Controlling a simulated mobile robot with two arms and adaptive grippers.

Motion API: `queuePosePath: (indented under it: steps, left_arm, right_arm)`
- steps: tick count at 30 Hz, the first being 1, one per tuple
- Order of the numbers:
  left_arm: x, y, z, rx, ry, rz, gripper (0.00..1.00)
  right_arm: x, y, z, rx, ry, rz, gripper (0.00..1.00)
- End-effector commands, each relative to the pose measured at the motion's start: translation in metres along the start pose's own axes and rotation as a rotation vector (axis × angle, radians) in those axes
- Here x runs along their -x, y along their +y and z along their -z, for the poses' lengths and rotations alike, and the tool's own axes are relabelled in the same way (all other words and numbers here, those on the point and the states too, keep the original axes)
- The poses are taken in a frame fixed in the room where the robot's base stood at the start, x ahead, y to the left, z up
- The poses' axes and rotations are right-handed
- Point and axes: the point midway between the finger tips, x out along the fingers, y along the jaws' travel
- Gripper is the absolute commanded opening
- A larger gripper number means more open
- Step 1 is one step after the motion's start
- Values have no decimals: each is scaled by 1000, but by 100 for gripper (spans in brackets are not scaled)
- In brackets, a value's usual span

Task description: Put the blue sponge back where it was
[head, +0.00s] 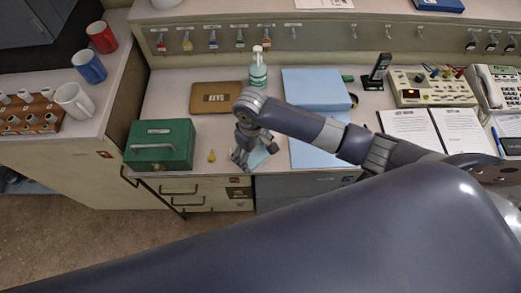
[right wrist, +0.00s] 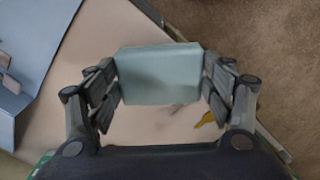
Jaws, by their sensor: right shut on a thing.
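The blue sponge, a pale blue-green block (right wrist: 160,75), is between the fingers of my right gripper (right wrist: 161,80) in the right wrist view. The gripper is shut on it, with the finger pads against its two ends. In the head view my right gripper (head: 250,154) is over the desk's front part, right of the green box, and the sponge (head: 258,157) shows only partly beside the fingers. The sponge's height above the desk is hard to tell. My left gripper is not in view.
A green cash box (head: 160,145) and a small yellow item (head: 211,156) lie left of my gripper. Blue folders (head: 315,90) lie to the right. The desk between box and brown case is clear.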

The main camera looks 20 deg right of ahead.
Motion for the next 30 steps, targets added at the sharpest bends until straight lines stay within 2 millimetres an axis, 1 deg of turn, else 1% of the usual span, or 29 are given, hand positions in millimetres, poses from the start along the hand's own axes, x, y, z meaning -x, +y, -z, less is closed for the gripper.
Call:
queuePosePath:
  steps: [1,5,8,12,15,18,25,28,29,30]
  left_arm:
    - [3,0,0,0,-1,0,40]
    - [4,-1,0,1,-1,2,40]
    - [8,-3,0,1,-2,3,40]
    - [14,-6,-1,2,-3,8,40]
    - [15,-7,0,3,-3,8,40]
    - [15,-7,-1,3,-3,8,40]
    - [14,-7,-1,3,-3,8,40]
    - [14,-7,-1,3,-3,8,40]
    - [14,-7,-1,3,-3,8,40]
    - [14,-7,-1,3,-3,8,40]
  right_arm:
    - [1,7,-1,0,0,0,48]
    - [-1,16,-2,0,0,0,48]
    - [-1,28,-4,-1,0,-2,48]
    - [-24,27,-4,1,-3,1,48]
    - [-34,27,-4,1,-1,0,48]
    - [-38,27,-3,2,1,1,48]
    - [-38,27,-3,2,1,0,48]
    - [-42,26,-3,1,1,1,48]
    - [-42,27,-3,1,1,1,77]
    - [-41,27,-3,1,1,1,86]
